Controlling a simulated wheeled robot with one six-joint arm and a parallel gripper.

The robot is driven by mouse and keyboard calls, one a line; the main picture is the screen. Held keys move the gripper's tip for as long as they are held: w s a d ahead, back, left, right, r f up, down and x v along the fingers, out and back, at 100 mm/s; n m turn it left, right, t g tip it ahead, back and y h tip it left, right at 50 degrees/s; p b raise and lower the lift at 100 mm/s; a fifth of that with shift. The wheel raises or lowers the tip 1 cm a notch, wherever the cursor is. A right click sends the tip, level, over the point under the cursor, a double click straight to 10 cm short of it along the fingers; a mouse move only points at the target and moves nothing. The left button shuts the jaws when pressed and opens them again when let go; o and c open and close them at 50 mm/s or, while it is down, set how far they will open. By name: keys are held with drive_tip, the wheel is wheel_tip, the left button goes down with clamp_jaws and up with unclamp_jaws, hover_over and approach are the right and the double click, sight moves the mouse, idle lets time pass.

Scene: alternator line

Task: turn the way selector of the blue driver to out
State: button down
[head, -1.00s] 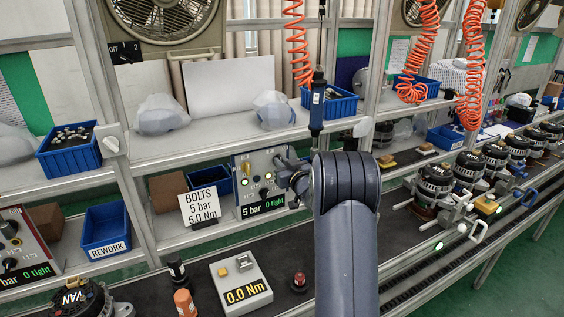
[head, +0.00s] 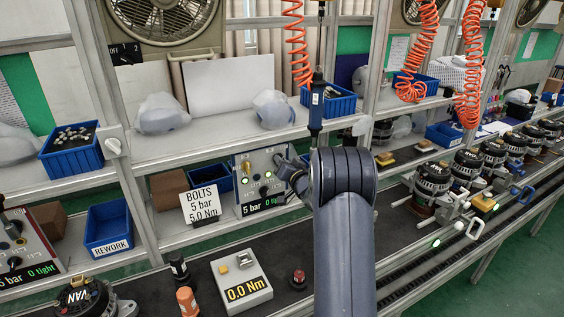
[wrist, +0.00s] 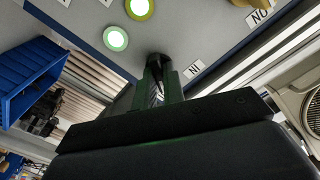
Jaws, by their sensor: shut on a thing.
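My gripper (head: 282,164) reaches the right side of this panel. In the wrist view my gripper (wrist: 158,75) is shut on a small dark knob (wrist: 157,59), the way selector, beside an "IN" label (wrist: 194,69). The fingers cover most of the knob, so I cannot tell which way it points. The "OUT" label is not seen.
A blue REWORK bin (head: 109,228) is farther left. A torque tester (head: 241,281) reading 0.0 Nm sits on the dark belt below. Several alternators stand along the right.

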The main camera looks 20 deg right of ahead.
idle(0.3)
drive_tip(key=c, duration=1.5)
unclamp_jaws()
drive_tip(key=s+b, duration=0.3)
drive_tip(key=s, duration=0.7)
drive_tip(key=shift+s+d, duration=0.2)
drive_tip(key=shift+s, duration=0.2)
drive_tip(key=shift+w, duration=0.15)
drive_tip(key=w+p, duration=0.3)
drive_tip(key=w, duration=0.7)
drive_tip(key=shift+w+a, duration=0.2)
drive_tip(key=shift+w, duration=0.1)
